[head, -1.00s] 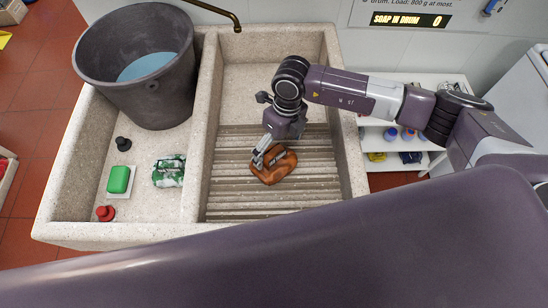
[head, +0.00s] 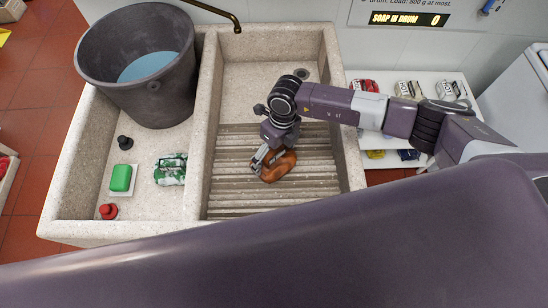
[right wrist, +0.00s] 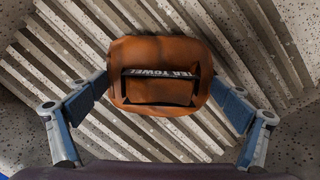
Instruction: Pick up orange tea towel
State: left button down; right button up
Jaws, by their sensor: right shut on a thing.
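The orange tea towel (head: 284,168) is a rounded brown-orange bundle over the ribbed washboard (head: 238,190) in the right basin. It also shows in the right wrist view (right wrist: 160,55), with a dark band lettered "TEA TOWEL". My right gripper (head: 261,162) is shut on the towel. In the right wrist view its fingers (right wrist: 170,95) press the bundle from both sides. I cannot tell whether the towel is clear of the ribs. My left gripper is not in view.
A dark bucket of water (head: 138,68) stands in the left basin. Nearby are a green soap block (head: 121,178), a green-and-white bundle (head: 171,169), a red stopper (head: 108,211) and a black stopper (head: 124,142). A brass tap (head: 222,13) reaches over the basins. A white shelf (head: 440,77) holds packets at the right.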

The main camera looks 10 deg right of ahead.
aim_at(275, 152)
jog(key=shift+r, duration=0.15)
notch_tip(275, 152, up, 20)
jog(key=b, duration=0.3)
jog(key=shift+b, duration=0.4)
